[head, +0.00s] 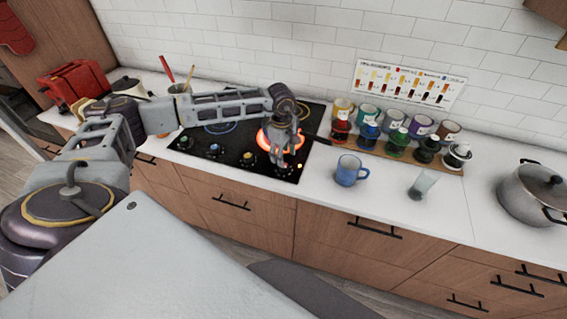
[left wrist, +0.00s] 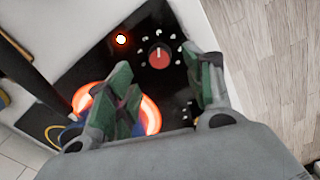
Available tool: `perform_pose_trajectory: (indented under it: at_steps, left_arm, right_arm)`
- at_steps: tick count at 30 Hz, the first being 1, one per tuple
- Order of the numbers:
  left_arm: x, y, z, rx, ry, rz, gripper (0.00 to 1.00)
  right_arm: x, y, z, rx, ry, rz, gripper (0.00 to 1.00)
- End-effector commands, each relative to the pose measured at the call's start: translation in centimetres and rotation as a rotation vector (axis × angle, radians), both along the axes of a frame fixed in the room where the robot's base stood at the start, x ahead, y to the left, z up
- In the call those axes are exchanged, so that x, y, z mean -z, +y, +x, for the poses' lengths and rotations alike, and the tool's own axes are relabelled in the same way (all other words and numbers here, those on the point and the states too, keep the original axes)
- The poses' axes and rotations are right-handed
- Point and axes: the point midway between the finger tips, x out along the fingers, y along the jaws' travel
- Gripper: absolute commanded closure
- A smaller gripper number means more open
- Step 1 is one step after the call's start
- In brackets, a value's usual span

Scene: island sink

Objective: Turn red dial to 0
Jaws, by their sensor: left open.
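The red dial (left wrist: 159,57) is a round red knob with a white ring of marks around it on the black cooktop in the left wrist view. In that view my left gripper (left wrist: 163,92) is open, its green-padded fingers apart, with the dial beyond and between the fingertips, not touched. In the head view my left gripper (head: 284,157) is over the right part of the cooktop (head: 232,168), in front of the glowing burner (head: 264,138). The red dial is hidden or too small to tell there. My right gripper is not in view.
The glowing burner also shows beside the left finger in the left wrist view (left wrist: 152,112). A blue mug (head: 348,172) and a glass (head: 421,184) stand right of the cooktop. Blue and yellow dials sit at the cooktop's front.

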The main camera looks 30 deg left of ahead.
Motion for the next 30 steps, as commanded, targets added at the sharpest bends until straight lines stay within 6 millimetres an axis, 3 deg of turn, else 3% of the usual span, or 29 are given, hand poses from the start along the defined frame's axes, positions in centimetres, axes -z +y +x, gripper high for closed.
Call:
perform_pose_trajectory:
  at_steps: [9,15,27,30]
  left_arm:
    - [4.0,-0.1,0.1,0.0,0.002,-0.001,0.48]
    - [5.6,0.0,0.2,0.0,0.001,-0.001,0.48]
    - [6.1,-0.1,0.2,0.001,0.0,-0.001,0.48]
    - [6.1,-0.1,0.2,0.001,0.0,-0.001,0.59]
  right_arm:
    - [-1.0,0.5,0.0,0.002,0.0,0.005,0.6]
    - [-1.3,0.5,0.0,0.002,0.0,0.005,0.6]
    - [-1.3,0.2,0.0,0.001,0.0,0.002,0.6]
    - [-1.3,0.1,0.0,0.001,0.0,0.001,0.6]
